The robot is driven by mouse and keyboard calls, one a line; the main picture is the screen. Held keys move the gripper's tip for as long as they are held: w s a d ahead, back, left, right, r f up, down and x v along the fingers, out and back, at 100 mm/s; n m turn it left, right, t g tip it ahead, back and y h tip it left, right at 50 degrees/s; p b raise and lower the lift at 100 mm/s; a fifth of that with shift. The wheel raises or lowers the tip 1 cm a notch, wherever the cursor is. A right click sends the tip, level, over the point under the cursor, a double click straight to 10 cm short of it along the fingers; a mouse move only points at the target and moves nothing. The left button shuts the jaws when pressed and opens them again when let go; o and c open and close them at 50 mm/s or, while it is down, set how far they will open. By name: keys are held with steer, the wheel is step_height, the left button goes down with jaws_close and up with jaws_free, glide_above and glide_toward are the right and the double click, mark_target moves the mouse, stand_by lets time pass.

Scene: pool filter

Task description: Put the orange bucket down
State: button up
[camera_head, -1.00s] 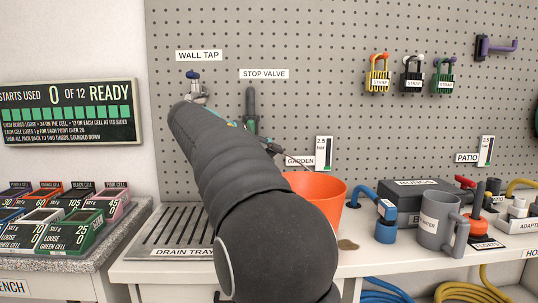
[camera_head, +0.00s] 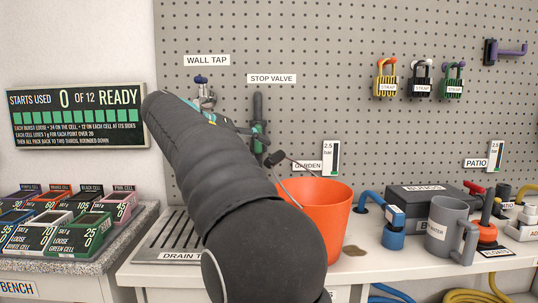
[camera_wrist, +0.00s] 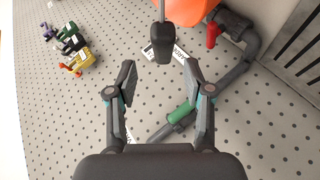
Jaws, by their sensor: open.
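The orange bucket (camera_head: 325,208) stands upright on the white bench top, just right of the drain tray, its left side hidden by my arm. Its wire handle is raised, with a black grip (camera_head: 273,158) at the upper left of the rim. In the wrist view the grip (camera_wrist: 163,42) hangs beyond my fingertips, with part of the orange bucket (camera_wrist: 185,9) at the top edge. My gripper (camera_wrist: 160,78) is open, with nothing between its fingers. The grip is apart from both fingers.
The drain tray (camera_head: 158,250) lies left of the bucket. A wall tap (camera_head: 203,92) and stop valve (camera_head: 258,125) are on the pegboard behind. Right of the bucket are a blue hose fitting (camera_head: 394,228), a bungs box (camera_head: 425,198) and a grey pitcher (camera_head: 450,228). A brown spot marks the bench.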

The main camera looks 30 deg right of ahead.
steer(key=v, duration=0.5)
steer(key=s+a+f+n+t+y, duration=0.2)
steer(key=s+a+f+y, duration=0.2)
steer(key=s+f, duration=0.4)
steer(key=s+a+f+n+t+y, duration=0.2)
steer(key=s+a+f+y, duration=0.2)
steer(key=s+f, duration=0.5)
steer(key=s+a+f+n+t+y, duration=0.2)
steer(key=s+a+f+y, duration=0.2)
steer(key=f, duration=1.1)
steer(key=s+a, duration=0.3)
steer(key=s, duration=0.1)
steer(key=shift+s+a+y, duration=0.2)
steer(key=shift+a+y, duration=0.05)
steer(key=shift+y, duration=0.15)
steer(key=shift+c, duration=0.3)
